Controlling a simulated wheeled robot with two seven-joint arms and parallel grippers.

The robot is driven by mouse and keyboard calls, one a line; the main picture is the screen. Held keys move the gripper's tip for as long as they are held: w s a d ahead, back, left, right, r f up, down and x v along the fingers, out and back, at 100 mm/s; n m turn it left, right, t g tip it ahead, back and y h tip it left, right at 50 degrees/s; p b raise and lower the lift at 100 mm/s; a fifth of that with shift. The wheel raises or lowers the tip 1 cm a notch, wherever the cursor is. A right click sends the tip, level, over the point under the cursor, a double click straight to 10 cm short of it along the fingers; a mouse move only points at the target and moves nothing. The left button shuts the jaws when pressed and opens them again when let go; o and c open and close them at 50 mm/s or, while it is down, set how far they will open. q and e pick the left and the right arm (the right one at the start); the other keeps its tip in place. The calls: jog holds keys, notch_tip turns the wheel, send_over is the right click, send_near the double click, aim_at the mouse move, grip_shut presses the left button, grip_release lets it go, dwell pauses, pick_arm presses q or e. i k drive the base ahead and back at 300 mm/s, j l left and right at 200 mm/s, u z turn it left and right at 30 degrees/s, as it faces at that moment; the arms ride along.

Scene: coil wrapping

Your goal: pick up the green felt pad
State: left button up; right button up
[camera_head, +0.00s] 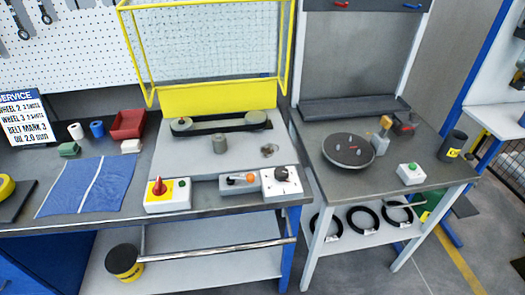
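A small green block-like piece (68,149), which looks like the green felt pad, lies on the left workbench (225,203). It is behind the blue cloth (90,186) and in front of a white cylinder and a blue cylinder. Nothing covers it. Neither of my grippers shows in the head view.
A red bin (128,124) and a small pale block (131,146) are right of the green piece. A white cylinder (76,131) and blue cylinder (97,129) stand behind it. A yellow guard frame (219,98) rises over the belt unit. A round turntable (348,150) is on the right bench.

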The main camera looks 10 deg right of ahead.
aim_at(71, 149)
jog(key=j+z, duration=0.1)
jog(key=z, duration=0.25)
jog(key=j+z, duration=0.35)
jog(key=j, duration=0.3)
jog(key=k+j+z, duration=0.15)
jog(key=j+z, duration=0.25)
jog(key=j, duration=0.25)
